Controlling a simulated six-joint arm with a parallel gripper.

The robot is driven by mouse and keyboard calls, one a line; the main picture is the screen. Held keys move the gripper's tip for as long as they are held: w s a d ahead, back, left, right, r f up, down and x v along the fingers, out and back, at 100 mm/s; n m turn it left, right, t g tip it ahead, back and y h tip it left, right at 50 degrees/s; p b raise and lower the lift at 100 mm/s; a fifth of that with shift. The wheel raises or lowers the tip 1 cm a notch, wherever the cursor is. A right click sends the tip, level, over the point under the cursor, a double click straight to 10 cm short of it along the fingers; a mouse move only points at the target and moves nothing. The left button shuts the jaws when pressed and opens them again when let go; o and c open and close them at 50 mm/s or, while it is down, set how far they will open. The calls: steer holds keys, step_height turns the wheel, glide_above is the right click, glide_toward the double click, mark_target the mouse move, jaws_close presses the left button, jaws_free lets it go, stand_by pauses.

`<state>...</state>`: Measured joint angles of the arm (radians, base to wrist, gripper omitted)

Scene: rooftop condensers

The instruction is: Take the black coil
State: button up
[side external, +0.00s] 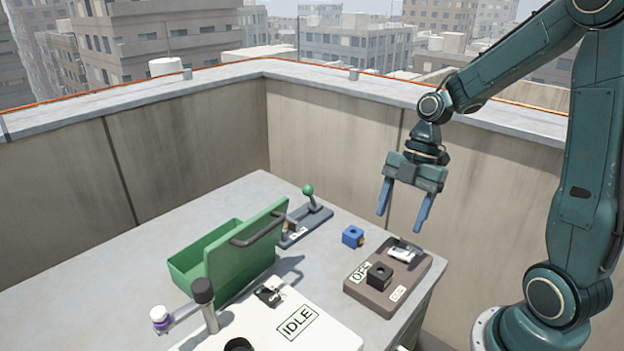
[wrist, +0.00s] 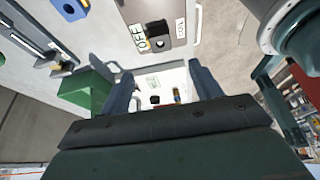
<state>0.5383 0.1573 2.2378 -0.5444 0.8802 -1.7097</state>
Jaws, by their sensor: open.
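The black coil (side external: 379,275) is a small dark block with a round hole in its top. It sits on a brown-grey base plate (side external: 356,291) beside an "OFF" label, at the right of the table. In the wrist view the black coil (wrist: 157,29) shows near the top middle. My gripper (side external: 400,222) is open and empty, above and apart from the plate, with its blue fingers pointing down. In the wrist view my gripper (wrist: 160,72) shows both fingers spread with nothing held between them.
A blue block (side external: 352,237) stands behind the plate. A grey-white switch (side external: 403,252) is on the plate beside the coil. A green bin (side external: 207,252), a green-knobbed lever (side external: 308,190) and a white panel marked IDLE (side external: 296,324) lie to the left. A parapet wall (side external: 330,150) rises behind.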

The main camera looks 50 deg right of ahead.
mark_target(379, 273)
steer(key=shift+x, duration=4.15)
steer(key=shift+f, duration=0.1)
steer(key=shift+x, duration=2.5)
steer(key=c, duration=1.2)
step_height(379, 273, up, 20)
steer(key=shift+r, duration=0.1)
